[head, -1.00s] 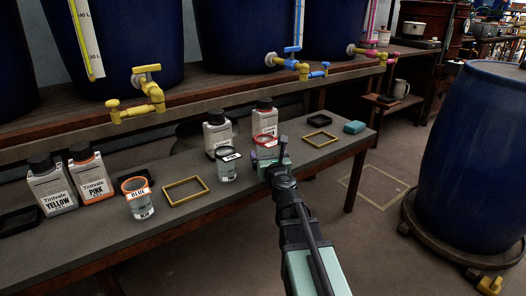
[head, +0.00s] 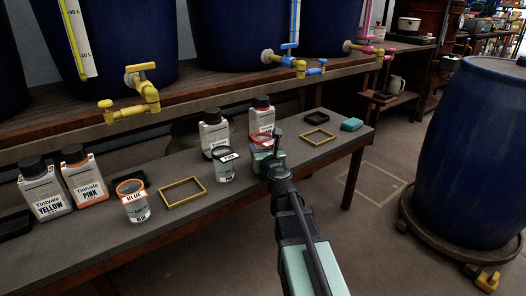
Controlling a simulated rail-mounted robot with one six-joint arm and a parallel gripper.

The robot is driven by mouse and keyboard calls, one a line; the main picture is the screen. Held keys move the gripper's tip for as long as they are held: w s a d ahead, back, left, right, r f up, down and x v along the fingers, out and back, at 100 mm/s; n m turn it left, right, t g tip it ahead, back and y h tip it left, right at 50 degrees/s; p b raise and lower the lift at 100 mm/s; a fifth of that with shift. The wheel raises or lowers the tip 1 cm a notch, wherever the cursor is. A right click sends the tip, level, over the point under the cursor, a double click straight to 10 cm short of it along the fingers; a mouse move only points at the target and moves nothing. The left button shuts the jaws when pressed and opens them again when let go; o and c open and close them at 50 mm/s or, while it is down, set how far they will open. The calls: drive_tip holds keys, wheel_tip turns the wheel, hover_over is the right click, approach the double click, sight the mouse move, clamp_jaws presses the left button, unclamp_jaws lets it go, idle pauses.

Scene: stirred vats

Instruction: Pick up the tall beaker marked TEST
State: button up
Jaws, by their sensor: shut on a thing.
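My gripper (head: 268,160) is at the bench's front edge, right of centre in the head view. Its jaws are closed around a red-rimmed beaker (head: 262,140), which stands at bench height and is mostly hidden behind them. No lettering on it can be read. Just left of it stands a clear beaker with a dark rim (head: 224,168); its white label is too small to read. An orange-rimmed beaker marked BLUE (head: 134,203) stands further left.
Tintvale bottles YELLOW (head: 45,190) and PINK (head: 83,178) stand at the left; two more (head: 214,134) (head: 262,118) stand behind the beakers. Empty yellow frames (head: 183,204) (head: 319,145) and a teal block (head: 352,124) lie on the bench (head: 240,200). Vat taps (head: 145,88) overhang behind. A blue barrel (head: 470,150) stands right.

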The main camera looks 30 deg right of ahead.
wheel_tip(320, 180, up, 20)
drive_tip(key=p, duration=2)
